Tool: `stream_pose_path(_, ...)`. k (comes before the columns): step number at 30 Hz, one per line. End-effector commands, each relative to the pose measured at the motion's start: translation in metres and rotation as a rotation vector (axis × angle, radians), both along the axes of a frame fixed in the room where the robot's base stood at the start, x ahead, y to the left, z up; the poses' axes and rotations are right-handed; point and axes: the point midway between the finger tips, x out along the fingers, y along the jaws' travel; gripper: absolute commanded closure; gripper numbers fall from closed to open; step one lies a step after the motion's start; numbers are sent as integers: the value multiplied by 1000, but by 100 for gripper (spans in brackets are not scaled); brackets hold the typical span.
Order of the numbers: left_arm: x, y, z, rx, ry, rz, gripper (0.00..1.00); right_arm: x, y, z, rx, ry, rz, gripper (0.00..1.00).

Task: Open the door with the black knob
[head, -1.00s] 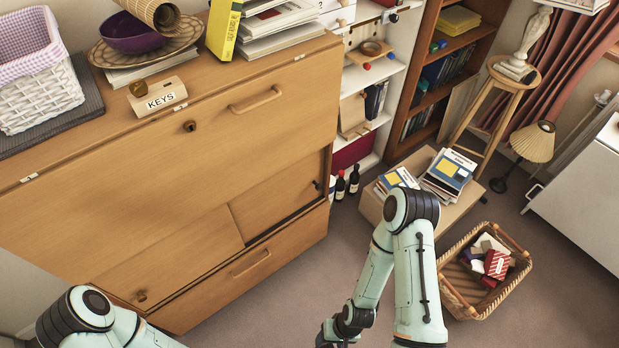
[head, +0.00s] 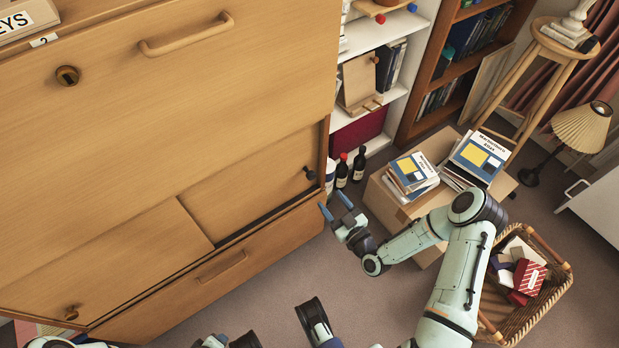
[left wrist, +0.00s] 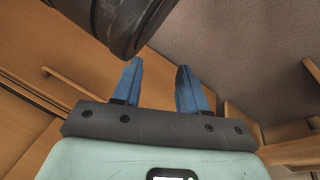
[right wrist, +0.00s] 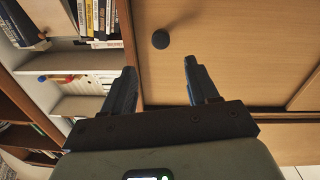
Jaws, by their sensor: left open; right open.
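The door with the black knob is a light wood panel (head: 250,178) low on the right of the cabinet front. Its round black knob (head: 310,174) sits near its right edge and also shows in the right wrist view (right wrist: 160,39). My right gripper (head: 334,204) is open and empty, a little below and to the right of the knob, apart from it. In the right wrist view its open fingers (right wrist: 159,68) point toward the door, with the knob beyond and between them. My left gripper's fingers (left wrist: 160,72) are open and empty, with brown wood and grey floor beyond.
Another panel (head: 140,255) stands left of the door, with a drawer (head: 215,272) below. Dark bottles (head: 359,164) stand right of the cabinet, near a box with books (head: 408,205). A wicker basket (head: 558,290) is on the floor at right. Carpet is clear before the drawer.

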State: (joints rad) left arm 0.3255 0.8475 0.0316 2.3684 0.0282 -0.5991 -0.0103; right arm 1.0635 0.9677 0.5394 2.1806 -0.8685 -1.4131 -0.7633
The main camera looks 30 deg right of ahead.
Motion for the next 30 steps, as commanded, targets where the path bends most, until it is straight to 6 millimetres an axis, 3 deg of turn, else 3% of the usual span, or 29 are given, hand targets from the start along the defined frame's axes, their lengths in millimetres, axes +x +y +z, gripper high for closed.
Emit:
stream_pose_path(16,-50,7,-46,-9,170,9,57,105,4,-1,4,2,1,41)
stream_pose_path(22,-60,8,-52,-12,202,12,57,121,5,0,5,6,2,41)
stream_pose_path(30,-62,9,-52,-12,209,12,57,124,5,0,6,5,1,41)
